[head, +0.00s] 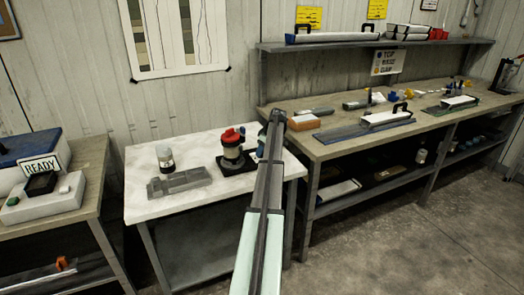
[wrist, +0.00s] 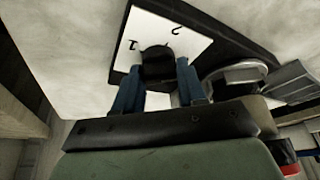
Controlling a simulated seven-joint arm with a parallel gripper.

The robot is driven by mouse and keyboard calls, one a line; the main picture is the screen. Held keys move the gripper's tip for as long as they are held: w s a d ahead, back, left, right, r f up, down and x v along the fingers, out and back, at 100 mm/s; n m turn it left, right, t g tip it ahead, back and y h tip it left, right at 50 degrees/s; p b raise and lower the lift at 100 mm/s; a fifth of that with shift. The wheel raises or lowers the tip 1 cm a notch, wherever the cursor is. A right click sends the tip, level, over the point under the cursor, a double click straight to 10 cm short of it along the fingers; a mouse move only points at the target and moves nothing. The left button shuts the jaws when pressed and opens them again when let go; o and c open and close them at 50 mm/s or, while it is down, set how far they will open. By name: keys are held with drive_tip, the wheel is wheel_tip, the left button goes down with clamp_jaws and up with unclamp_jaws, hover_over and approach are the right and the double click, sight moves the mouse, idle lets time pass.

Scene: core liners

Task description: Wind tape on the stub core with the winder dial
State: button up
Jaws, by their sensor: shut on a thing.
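In the wrist view, the winder dial is a white plate (wrist: 190,45) with a dark border, marked with the numerals 1 and 2. A black knob (wrist: 157,62) stands on it. My gripper (wrist: 157,80) has its blue fingers on either side of this knob and is shut on it. In the head view, my gripper (head: 263,135) is at the right of the white-topped table, and my arm hides most of the dial. A red-topped device (head: 232,142) stands just left of it. I cannot make out which piece is the stub core, or any tape on it.
A grey slotted tray (head: 180,183) and a small jar (head: 165,157) stand on the white table (head: 140,203), left of the device. A bench (head: 330,150) with several tools is at the right. A READY sign (head: 40,168) stands on the left table.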

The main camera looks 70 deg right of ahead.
drive_tip(key=m+h, duration=0.1)
drive_tip(key=m, duration=0.2)
drive_tip(key=shift+a+m, duration=0.15)
drive_tip(key=shift+m, duration=0.15)
drive_tip(key=shift+m+g+h, duration=0.6)
drive_tip(key=shift+m+h, duration=0.1)
drive_tip(key=shift+m, duration=0.9)
drive_tip(key=o, duration=1.1)
drive_tip(key=shift+c, duration=0.2)
drive_tip(key=shift+r, duration=0.1)
drive_tip(key=v, duration=1.3)
drive_tip(key=shift+a+r, duration=0.25)
